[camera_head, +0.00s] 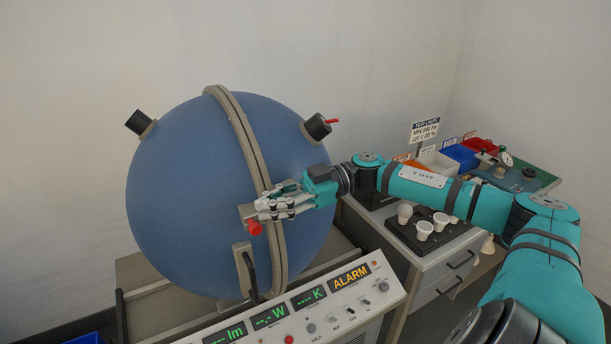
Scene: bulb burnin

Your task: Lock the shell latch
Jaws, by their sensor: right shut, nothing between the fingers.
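The large blue sphere shell (185,195) stands with a beige rim band (262,170) running over it from top to bottom. The latch shows as a beige block with a red knob (254,228) on the front of the band. My right gripper (262,208) reaches in from the right, with its fingers shut right at the latch and overlapping it in the picture. I cannot tell whether the fingers touch it. A beige bracket with a dark handle (246,268) sits lower on the shell. My left gripper is not in view.
A control panel (300,312) with green readouts and a lit ALARM sign stands in front of the shell. To the right, a cabinet holds a dark tray (401,233) with several white bulbs. Coloured bins (460,155) stand behind my right arm.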

